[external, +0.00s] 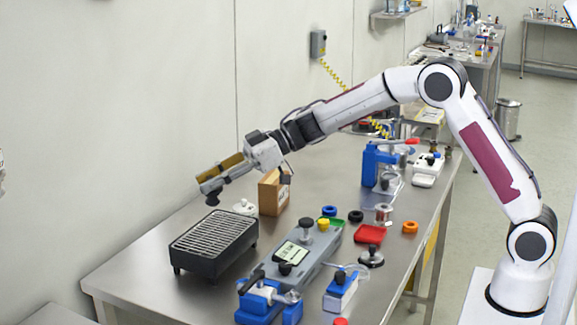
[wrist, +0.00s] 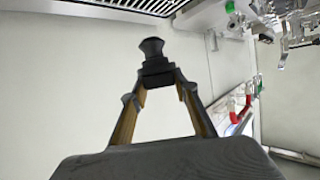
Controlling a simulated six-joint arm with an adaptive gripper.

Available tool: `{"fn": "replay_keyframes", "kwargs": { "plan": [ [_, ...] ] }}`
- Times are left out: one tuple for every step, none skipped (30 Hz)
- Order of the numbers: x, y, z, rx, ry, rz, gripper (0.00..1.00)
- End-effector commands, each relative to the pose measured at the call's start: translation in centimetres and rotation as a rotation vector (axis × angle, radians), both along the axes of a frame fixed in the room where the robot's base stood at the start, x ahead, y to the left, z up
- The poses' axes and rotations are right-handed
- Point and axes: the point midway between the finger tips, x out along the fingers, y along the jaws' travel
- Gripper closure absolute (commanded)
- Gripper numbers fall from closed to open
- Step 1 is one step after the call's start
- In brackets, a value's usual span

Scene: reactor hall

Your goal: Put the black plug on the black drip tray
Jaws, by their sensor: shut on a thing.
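My gripper (external: 206,184) is shut on the black plug (external: 212,199), holding it in the air at the far left of the bench. In the wrist view the plug (wrist: 152,48) sits between the fingertips (wrist: 158,80), with its flared end pointing away from my gripper. The black drip tray (external: 208,263), a low box on feet with a slatted metal grille on top, stands on the bench. In the external view the plug appears above the tray's back edge, apart from it. Part of the grille shows at the top of the wrist view (wrist: 142,6).
A cardboard box (external: 273,194) and a white round part (external: 244,207) stand behind and right of the tray. A grey device (external: 292,254) and a blue clamp (external: 268,302) are to its right. A red dish (external: 370,234) lies farther right. Bare bench lies left of the tray.

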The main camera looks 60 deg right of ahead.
Motion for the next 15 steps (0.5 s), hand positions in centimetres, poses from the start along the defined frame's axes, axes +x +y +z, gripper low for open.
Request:
{"fn": "replay_keyframes", "kwargs": {
  "plan": [
    [0.0, 0.0, -0.9, 0.001, 0.004, 0.000, 0.92],
    [0.0, 0.0, -1.3, 0.001, 0.004, 0.001, 0.92],
    [0.0, 0.0, -1.9, 0.001, 0.004, 0.000, 0.92],
    [0.0, 0.0, -2.2, 0.000, 0.003, 0.000, 0.92],
    [0.0, 0.0, -2.5, 0.000, 0.002, 0.001, 0.92],
    [0.0, 0.0, -2.8, 0.002, 0.002, 0.000, 0.92],
    [0.0, 0.0, -3.0, 0.001, 0.001, 0.001, 0.92],
    [0.0, 0.0, -3.2, 0.000, 0.000, 0.001, 0.92],
    [0.0, 0.0, -3.4, 0.000, 0.000, 0.001, 0.92],
    [0.0, 0.0, -3.4, 0.000, 0.000, 0.001, 0.92],
    [0.0, 0.0, -3.5, 0.000, 0.000, 0.001, 0.92],
    [0.0, 0.0, -3.5, 0.001, 0.000, 0.001, 0.92],
    [0.0, 0.0, -3.5, 0.001, 0.000, 0.001, 0.92],
    [0.0, 0.0, -3.5, 0.001, 0.000, 0.001, 0.92],
    [0.0, 0.0, -3.5, 0.001, 0.000, 0.001, 0.92]
  ]
}}
